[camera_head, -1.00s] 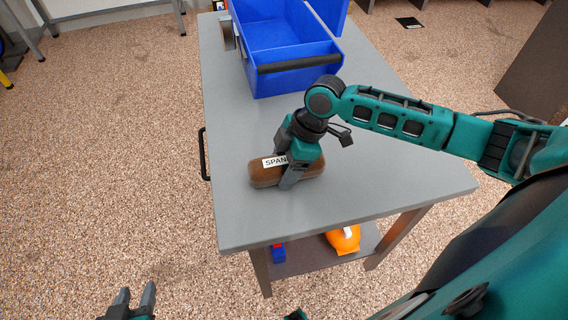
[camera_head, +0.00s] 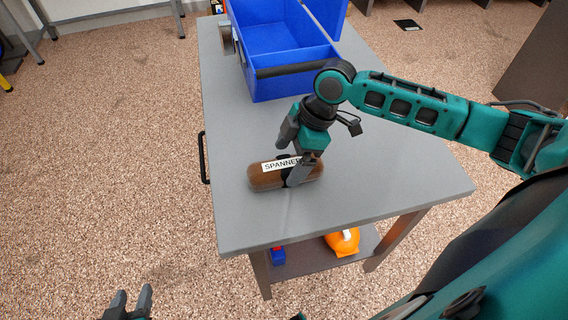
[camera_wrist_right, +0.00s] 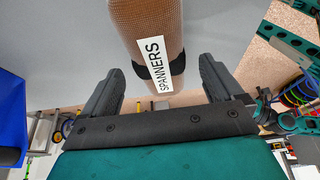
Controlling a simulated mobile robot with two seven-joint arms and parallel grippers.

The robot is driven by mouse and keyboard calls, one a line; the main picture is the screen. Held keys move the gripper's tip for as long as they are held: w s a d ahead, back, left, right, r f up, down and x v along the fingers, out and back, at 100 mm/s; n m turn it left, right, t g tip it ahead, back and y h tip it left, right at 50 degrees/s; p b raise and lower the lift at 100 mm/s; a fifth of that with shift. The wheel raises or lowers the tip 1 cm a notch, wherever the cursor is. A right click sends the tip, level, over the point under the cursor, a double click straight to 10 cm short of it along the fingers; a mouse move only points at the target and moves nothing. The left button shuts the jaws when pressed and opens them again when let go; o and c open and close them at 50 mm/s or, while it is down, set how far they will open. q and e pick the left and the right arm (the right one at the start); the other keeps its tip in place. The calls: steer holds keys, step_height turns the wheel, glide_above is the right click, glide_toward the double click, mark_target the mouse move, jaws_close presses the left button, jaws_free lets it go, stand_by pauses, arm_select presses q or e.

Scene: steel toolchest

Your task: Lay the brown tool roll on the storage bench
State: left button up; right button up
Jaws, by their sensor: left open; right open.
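The brown tool roll (camera_head: 266,180), with a white "SPANNERS" label and a dark band, lies on the grey top of a table (camera_head: 380,190) near its front end. It also shows in the right wrist view (camera_wrist_right: 140,22). My right gripper (camera_head: 293,156) is open just above the roll. In the wrist view its two fingers stand apart on either side of the roll's near end, with gaps beside it. My left gripper (camera_head: 131,298) is open and empty at the bottom left, over the floor. Whether this table is the storage bench I cannot tell.
A blue toolbox (camera_head: 285,85) with a dark handle bar stands farther back on the table. A black handle (camera_head: 204,158) sticks out at the table's left side. The lower shelf holds an orange item (camera_head: 343,241) and a small blue item (camera_head: 277,256). The table's front right is clear.

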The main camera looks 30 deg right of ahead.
steer(key=p+v, duration=0.1)
steer(key=v, duration=0.7)
